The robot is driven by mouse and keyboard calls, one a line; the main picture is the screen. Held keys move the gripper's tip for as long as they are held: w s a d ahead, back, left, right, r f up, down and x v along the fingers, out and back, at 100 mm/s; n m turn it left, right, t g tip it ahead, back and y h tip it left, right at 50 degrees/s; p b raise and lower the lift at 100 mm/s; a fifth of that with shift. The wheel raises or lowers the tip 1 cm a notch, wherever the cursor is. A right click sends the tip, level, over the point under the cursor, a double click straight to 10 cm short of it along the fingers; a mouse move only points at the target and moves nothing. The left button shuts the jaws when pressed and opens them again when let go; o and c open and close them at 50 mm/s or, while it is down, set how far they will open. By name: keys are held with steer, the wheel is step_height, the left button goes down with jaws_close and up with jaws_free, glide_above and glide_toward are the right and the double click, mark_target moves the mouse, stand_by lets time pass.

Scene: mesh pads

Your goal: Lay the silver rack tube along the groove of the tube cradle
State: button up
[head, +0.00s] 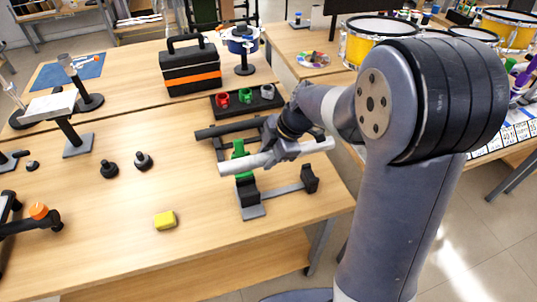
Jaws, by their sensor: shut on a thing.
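The silver tube (237,164) is in my gripper (274,157), which is shut around its middle. The tube runs left to right, its right end slightly higher in the picture. It appears above the tube cradle (285,189), a grey frame with a black block (247,191) at the left and another black block (309,178) at the right. Part of the cradle is hidden behind the tube and gripper. I cannot tell the gap between tube and blocks, and the groove is not clear. A green part (239,148) shows just behind the tube's left half.
A dark tube (222,129) lies behind the gripper. A black tray (228,112) with coloured cups stands farther back, near a toolbox (190,73). A yellow block (165,220) and black knobs (109,170) stand left of the cradle.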

steer(key=shift+b, duration=0.5)
steer(key=shift+f+b, duration=0.25)
steer(key=shift+b, duration=0.05)
step_height(320, 180, down, 10)
steer(key=b, duration=1.1)
steer(key=o, duration=1.3)
steer(key=shift+c, duration=0.2)
steer(key=v, duration=1)
steer(key=shift+d+r+p, duration=0.2)
steer(key=shift+r+p, duration=0.15)
steer(key=shift+s, duration=0.15)
